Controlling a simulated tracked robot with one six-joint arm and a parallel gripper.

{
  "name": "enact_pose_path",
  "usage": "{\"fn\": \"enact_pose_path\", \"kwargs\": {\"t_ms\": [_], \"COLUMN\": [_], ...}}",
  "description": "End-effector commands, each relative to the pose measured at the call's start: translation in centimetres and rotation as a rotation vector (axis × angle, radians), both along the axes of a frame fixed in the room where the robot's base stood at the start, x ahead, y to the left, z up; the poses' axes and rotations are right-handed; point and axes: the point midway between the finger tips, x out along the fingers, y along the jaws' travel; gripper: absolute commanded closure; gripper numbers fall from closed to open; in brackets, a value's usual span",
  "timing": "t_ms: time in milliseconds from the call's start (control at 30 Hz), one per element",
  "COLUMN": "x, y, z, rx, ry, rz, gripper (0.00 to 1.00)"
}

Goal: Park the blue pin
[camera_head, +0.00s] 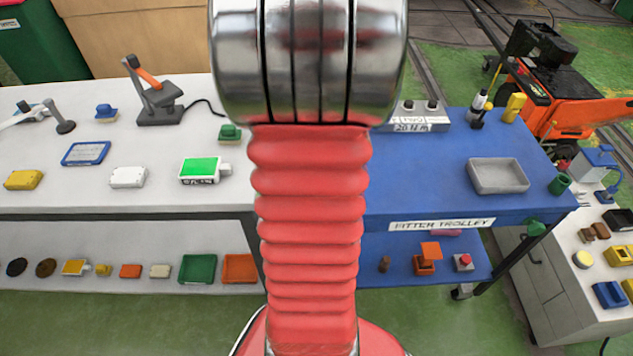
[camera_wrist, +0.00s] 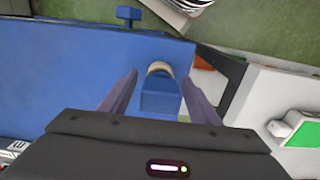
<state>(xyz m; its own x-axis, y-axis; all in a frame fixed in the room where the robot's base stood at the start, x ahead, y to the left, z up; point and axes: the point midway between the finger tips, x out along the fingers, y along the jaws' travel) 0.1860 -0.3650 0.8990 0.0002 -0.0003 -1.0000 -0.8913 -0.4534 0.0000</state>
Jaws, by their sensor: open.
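My gripper (camera_wrist: 160,77) shows in the wrist view with its two dark fingers apart. A blue block-like piece with a pale rounded end (camera_wrist: 159,100) lies between the fingers in that view. I cannot tell whether it is the blue pin, or whether the fingers touch it. A small blue T-shaped piece (camera_wrist: 128,16) stands out at the far edge of the blue trolley top (camera_wrist: 75,75). In the head view my red arm hides the gripper and the near left part of the trolley. No thing there is clearly the blue pin.
The blue trolley (camera_head: 430,170) holds a grey tray (camera_head: 498,176), a yellow piece (camera_head: 514,107) and a green cup (camera_head: 560,184). The white bench (camera_head: 60,205) at left carries a green-screen device (camera_head: 200,170) and several small things. Open trolley top lies left of the tray.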

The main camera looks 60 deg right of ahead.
Motion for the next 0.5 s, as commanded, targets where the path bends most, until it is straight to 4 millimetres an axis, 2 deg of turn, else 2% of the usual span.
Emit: {"fn": "enact_pose_path", "kwargs": {"t_ms": [133, 500], "x": [0.00, -0.04], "y": [0.01, 0.01], "z": [0.02, 0.04], "rx": [0.000, 0.000], "ry": [0.000, 0.000], "rz": [0.000, -0.001], "gripper": [0.45, 0.71]}}
